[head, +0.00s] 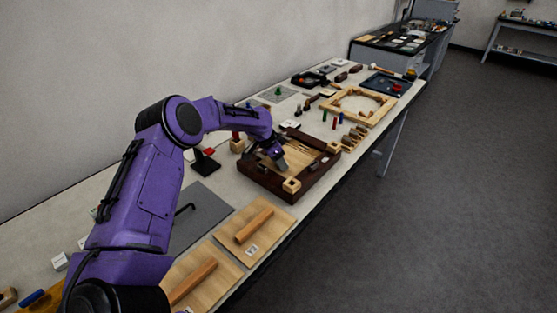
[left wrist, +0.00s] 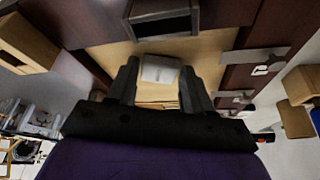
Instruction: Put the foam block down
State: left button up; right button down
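A pale grey-white block, which looks like the foam block (left wrist: 160,70), sits between the two fingers of my left gripper (left wrist: 158,82) in the left wrist view. In the head view my left gripper (head: 279,158) points down over a dark wooden tray (head: 262,183) with a light wood floor. A grey shape (head: 282,164) shows at its tip. I cannot tell whether the block touches the tray floor. My right gripper is not in view.
A small hollow wooden block (head: 291,185) stands at the tray's near corner. Wooden boards with bars (head: 252,225) and a grey mat (head: 200,212) lie nearer. A light wooden frame (head: 358,107), pegs and small parts lie farther along the bench. A red-topped stand (head: 205,160) is left of the tray.

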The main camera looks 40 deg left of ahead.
pick_arm(q)
jog(key=shift+o, duration=0.6)
jog(key=shift+r, duration=0.4)
jog(key=b+v, duration=0.1)
jog(key=v, duration=1)
jog(key=shift+r+b, duration=0.3)
jog(key=shift+s, duration=0.15)
